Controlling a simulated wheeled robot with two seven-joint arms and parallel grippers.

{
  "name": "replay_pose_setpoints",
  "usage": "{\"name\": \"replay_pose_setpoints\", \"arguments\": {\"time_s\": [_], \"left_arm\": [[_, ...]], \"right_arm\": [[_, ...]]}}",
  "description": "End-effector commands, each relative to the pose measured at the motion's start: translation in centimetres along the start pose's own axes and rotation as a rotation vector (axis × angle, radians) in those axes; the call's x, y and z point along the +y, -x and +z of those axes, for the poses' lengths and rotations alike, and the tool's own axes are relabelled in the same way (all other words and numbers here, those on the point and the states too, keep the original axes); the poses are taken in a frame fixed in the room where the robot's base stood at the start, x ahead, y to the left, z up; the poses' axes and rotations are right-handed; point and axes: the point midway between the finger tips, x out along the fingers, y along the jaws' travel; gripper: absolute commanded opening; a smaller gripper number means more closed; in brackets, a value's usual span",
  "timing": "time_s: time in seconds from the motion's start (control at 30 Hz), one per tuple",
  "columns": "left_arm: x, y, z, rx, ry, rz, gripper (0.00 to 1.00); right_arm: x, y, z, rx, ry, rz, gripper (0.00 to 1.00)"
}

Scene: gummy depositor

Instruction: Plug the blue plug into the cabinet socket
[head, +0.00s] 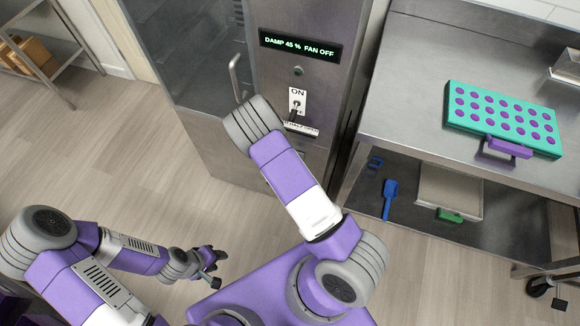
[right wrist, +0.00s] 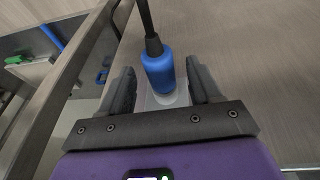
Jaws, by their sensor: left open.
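The blue plug (right wrist: 158,73), with a black cable running up from it, is in the right wrist view. My right gripper (right wrist: 163,92) is open, its two dark fingers on either side of the plug with a gap at each side. A pale piece shows at the plug's near end. In the head view my right arm hides its gripper and the plug. My left gripper (head: 213,268) is open and empty, low above the floor.
A steel table (head: 405,90) at the right carries a teal mould tray (head: 478,131) with a purple handle. Its lower shelf holds a blue scoop (head: 388,199), a small blue item (head: 375,162) and a green-handled tray (head: 432,190).

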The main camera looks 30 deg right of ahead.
Motion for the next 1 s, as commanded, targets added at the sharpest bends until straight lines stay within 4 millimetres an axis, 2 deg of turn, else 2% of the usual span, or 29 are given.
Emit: {"name": "replay_pose_setpoints", "arguments": {"time_s": [0.17, 0.27, 0.5, 0.7, 1.0], "left_arm": [[0.0, 0.0, 0.0, 0.0, 0.0, 0.0, 0.43], [0.1, 0.3, 0.0, 0.0, 0.0, 0.0, 0.43], [0.7, 1.8, 0.1, 0.0, 0.0, 0.0, 0.43], [0.9, 2.5, 0.1, 0.0, 0.0, 0.0, 0.43], [1.0, 2.6, 0.1, 0.0, 0.0, 0.0, 0.43]], "right_arm": [[0.0, 0.0, 0.0, -0.001, 0.0, 0.0, 0.63], [0.0, 0.7, 0.0, 0.0, 0.0, -0.001, 0.63], [-0.1, 4.8, -0.1, 0.001, 0.001, -0.002, 0.63], [0.0, 7.2, 0.0, 0.001, 0.0, 0.0, 0.63], [0.0, 7.6, 0.0, 0.0, -0.001, 0.0, 0.63]]}}
